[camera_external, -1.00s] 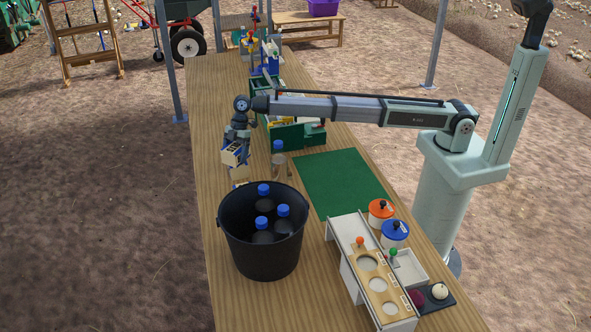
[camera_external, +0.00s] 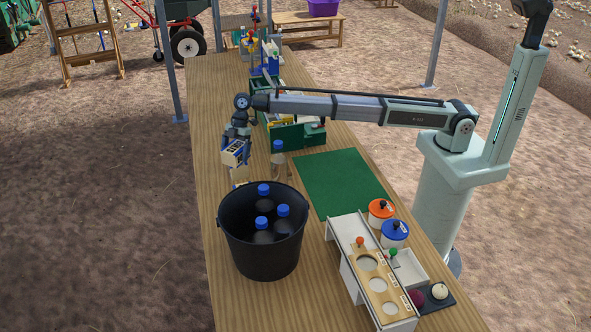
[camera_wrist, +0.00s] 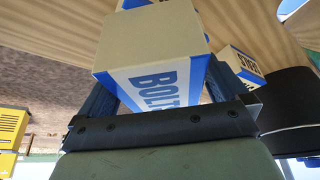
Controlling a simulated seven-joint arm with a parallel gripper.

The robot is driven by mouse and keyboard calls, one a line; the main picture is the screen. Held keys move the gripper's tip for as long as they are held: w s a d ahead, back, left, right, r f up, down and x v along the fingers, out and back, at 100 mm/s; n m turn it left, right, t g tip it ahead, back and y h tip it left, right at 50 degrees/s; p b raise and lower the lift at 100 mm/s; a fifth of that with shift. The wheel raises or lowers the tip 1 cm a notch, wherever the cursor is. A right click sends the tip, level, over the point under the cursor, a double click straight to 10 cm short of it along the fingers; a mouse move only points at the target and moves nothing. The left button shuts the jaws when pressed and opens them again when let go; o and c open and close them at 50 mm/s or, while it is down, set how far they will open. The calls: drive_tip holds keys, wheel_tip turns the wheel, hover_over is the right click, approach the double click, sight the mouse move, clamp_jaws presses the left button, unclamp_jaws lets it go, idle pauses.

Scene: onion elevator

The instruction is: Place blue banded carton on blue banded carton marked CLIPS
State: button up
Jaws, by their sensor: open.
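A blue banded carton lettered BOLT (camera_wrist: 155,75), cream on top, fills the space between the fingers of my gripper (camera_wrist: 165,100) in the wrist view. My gripper is open around it; finger contact is unclear. In the external view my gripper (camera_external: 237,138) is at the table's left side, with a tilted carton (camera_external: 235,153) at its fingers. A smaller blue banded carton (camera_wrist: 242,65) is to the right in the wrist view; its lettering is hard to read. A pale block (camera_external: 239,174) shows just below the gripper in the external view. I cannot make out a CLIPS label.
A black bucket (camera_external: 250,245) with blue-capped bottles stands in front of the gripper. A blue-capped bottle (camera_external: 279,160) is close at its right. Green bins (camera_external: 287,137) stand behind that bottle. The green mat (camera_external: 343,183) is clear.

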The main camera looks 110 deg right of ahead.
drive_tip(key=v, duration=1.1)
